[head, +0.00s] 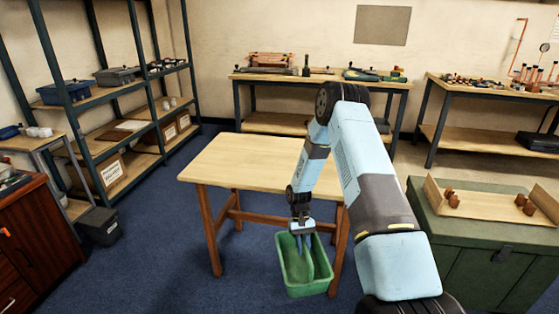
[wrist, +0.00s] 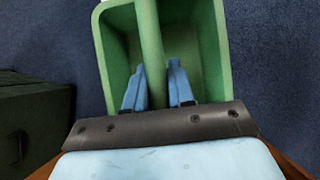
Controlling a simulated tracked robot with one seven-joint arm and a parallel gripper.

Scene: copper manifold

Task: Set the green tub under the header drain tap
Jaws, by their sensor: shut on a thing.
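The green tub (head: 308,290) hangs in front of the wooden table's near edge in the head view, seemingly clear of the floor. It is open-topped, with a raised green bar across its middle, and looks empty. My gripper (head: 304,246) points down into it. In the wrist view my gripper's blue fingers (wrist: 157,88) stand on either side of the bar of the tub (wrist: 151,40), shut on it. Copper pipework (head: 519,48) rises at the back of the right-hand bench; a header drain tap is too small to make out.
The wooden table (head: 245,160) is bare. A green chest (head: 470,240) at right carries a tray (head: 480,203) with small copper-brown pieces. The right bench (head: 460,133) holds fittings and a dark box (head: 538,142). Blue carpet is open left of the table, before the shelving (head: 130,130).

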